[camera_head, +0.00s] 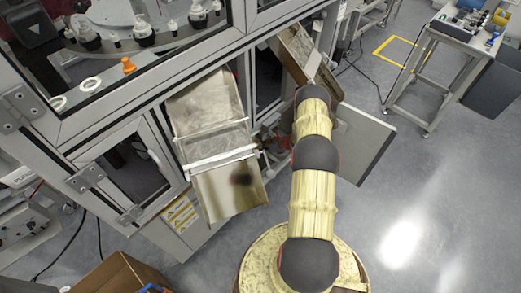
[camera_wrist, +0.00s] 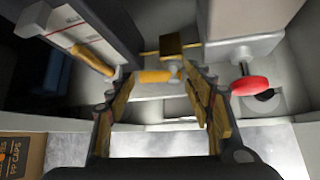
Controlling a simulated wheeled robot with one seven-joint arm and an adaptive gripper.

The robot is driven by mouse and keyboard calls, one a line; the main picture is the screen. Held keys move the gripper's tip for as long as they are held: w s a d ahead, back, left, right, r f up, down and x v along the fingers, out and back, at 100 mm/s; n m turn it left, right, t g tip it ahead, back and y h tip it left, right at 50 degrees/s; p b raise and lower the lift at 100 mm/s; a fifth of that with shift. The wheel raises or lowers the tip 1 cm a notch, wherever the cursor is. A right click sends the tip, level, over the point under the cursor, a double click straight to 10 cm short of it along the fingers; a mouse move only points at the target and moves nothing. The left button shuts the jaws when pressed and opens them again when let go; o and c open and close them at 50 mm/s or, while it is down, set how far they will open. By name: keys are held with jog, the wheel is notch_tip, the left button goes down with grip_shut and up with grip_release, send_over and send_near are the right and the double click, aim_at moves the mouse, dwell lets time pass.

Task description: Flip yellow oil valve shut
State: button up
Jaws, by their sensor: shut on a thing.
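The exact contact at the fingertips is hard to make out. In the head view my arm reaches to the open cabinet, and my gripper and the valve are hidden there.
A red round knob (camera_wrist: 250,87) stands close right of my fingers. Another orange-yellow handle (camera_wrist: 93,60) is on the left. In the head view, an open cabinet door (camera_head: 364,143) is right of my arm, a metal chute (camera_head: 212,125) left.

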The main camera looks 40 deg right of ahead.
jog(key=shift+w+d+r, duration=0.1)
jog(key=shift+d+r, duration=0.05)
jog(key=shift+d, duration=0.05)
dwell(0.3)
jog(key=o, duration=0.9)
jog(key=shift+a, duration=0.2)
